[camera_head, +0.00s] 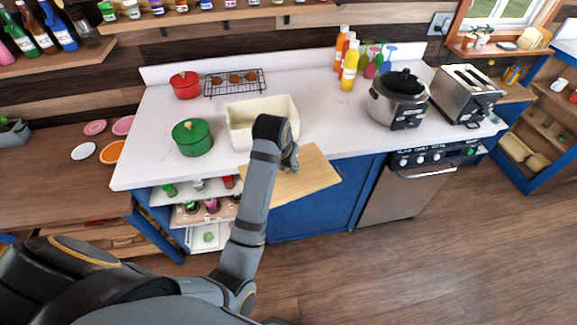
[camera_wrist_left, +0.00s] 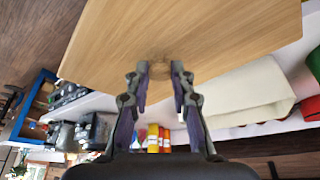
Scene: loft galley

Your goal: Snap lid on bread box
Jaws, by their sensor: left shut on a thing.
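The bread box (camera_head: 240,133) is a cream, open-topped rectangular box on the white counter. It also shows at the right of the left wrist view (camera_wrist_left: 240,92). The lid (camera_head: 312,178) is a flat light-wood board, held tilted in front of the box and beyond the counter's front edge; it fills the top of the left wrist view (camera_wrist_left: 190,30). My left gripper (camera_head: 292,161) is shut on the lid's round knob, and its fingers show in the left wrist view (camera_wrist_left: 162,72). The lid is apart from the box opening. My right gripper is not in view.
A green pot (camera_head: 192,138) stands just left of the box. A red pot (camera_head: 185,86) and a wire rack (camera_head: 234,83) are behind it. Bottles (camera_head: 350,66), a cooker (camera_head: 398,99) and a toaster (camera_head: 466,93) stand to the right. Counter right of the box is clear.

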